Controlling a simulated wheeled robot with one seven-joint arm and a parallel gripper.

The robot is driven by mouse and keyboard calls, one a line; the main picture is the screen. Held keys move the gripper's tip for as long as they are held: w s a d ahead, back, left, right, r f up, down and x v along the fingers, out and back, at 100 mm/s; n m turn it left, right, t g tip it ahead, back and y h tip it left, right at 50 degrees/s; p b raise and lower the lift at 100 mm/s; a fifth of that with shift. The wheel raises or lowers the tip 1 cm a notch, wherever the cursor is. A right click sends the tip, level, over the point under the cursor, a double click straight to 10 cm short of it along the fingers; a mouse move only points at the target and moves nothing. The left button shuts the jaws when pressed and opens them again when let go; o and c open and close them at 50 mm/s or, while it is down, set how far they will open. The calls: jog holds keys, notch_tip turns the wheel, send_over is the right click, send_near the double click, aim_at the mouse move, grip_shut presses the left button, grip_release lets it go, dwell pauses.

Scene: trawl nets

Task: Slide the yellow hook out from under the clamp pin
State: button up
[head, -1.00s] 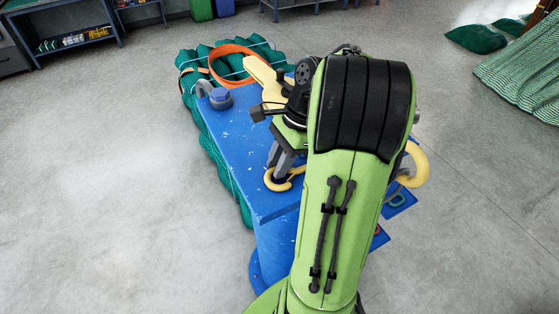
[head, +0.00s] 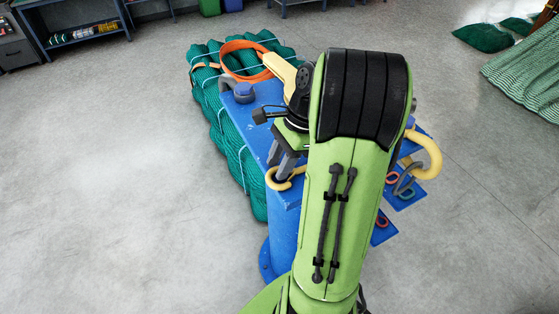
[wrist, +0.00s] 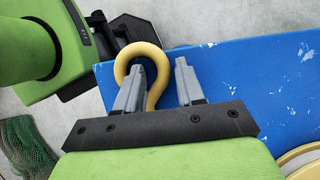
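The yellow hook (head: 283,180) is at the near left edge of the blue stand's top (head: 262,128), at my fingertips. In the wrist view its curved end (wrist: 146,48) loops around the left finger, and its shank passes between both fingers. A grey bracket with a blue knob (head: 244,92) stands at the far left of the top. I cannot tell whether it includes the clamp pin. My arm hides much of the top.
A green net bundle (head: 235,150) lies along the stand's left side, with an orange ring strap (head: 229,57) on it. A larger yellow hook (head: 429,160) sticks out right of my arm. A pale yellow piece (head: 278,66) lies behind my wrist. The left floor is open.

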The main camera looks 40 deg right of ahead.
aim_at(298, 164)
jog(key=shift+o, duration=1.2)
jog(key=p+v, duration=0.5)
jog(key=v, duration=1)
jog(key=shift+d+r, duration=0.2)
jog(key=shift+r, duration=0.15)
jog(key=shift+a, duration=0.15)
